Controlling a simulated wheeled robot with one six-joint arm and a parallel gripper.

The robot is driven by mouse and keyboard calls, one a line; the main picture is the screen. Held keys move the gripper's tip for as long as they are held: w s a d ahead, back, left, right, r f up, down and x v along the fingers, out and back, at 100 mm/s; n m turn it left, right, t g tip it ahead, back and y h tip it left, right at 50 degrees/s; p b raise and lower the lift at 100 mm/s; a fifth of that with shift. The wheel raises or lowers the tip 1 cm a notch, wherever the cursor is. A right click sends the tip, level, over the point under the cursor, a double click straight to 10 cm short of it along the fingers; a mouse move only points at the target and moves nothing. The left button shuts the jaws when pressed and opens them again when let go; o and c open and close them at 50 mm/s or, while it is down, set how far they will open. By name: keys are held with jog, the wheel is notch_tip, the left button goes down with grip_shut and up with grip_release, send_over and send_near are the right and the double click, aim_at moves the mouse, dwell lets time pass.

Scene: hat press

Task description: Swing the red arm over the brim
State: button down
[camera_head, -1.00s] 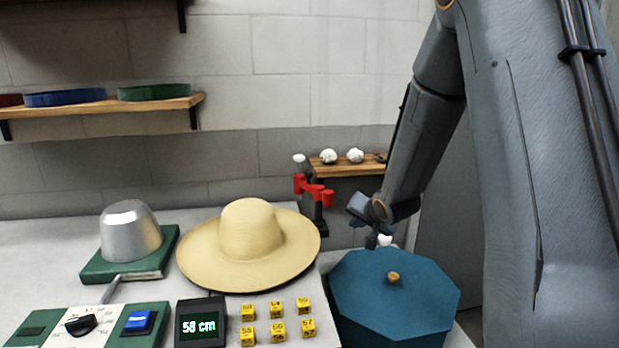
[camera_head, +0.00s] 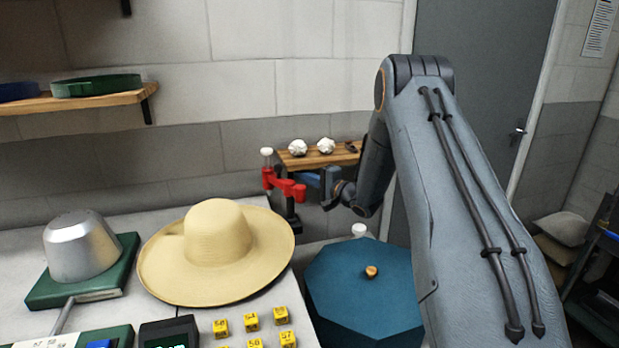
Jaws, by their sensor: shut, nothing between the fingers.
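The red arm (camera_head: 283,185) sits on a dark post behind and to the right of the straw hat, with a white-tipped knob (camera_head: 266,153) standing at its left end. It does not reach over the brim. The straw hat (camera_head: 217,235) lies on the table with its wide brim (camera_head: 165,268) flat around it. My gripper (camera_head: 313,180) is beside the right end of the red arm, its fingers close together and pointing left. Whether it touches the red arm I cannot tell.
A teal octagonal box (camera_head: 365,300) with a wooden knob stands right of the hat. Several yellow cubes (camera_head: 251,322) lie in front. A metal dome (camera_head: 80,246) on a green base is at left. A small wooden shelf (camera_head: 310,160) with white lumps is behind the red arm.

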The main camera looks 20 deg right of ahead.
aim_at(277, 176)
jog(key=w+a+p, duration=0.2)
jog(key=a, duration=0.4)
jog(key=shift+w+p, duration=0.25)
jog(key=shift+p, duration=0.15)
jog(key=shift+s+a+n+g+y+b, duration=0.1)
jog(key=shift+a+n+g+y+b, duration=0.5)
jog(key=shift+n+g+y+b, duration=0.3)
jog(key=shift+s+a+n+g+y+b, duration=0.1)
jog(key=shift+a+n+g+y+b, duration=0.6)
jog(key=shift+y, duration=0.4)
jog(key=shift+d, duration=0.2)
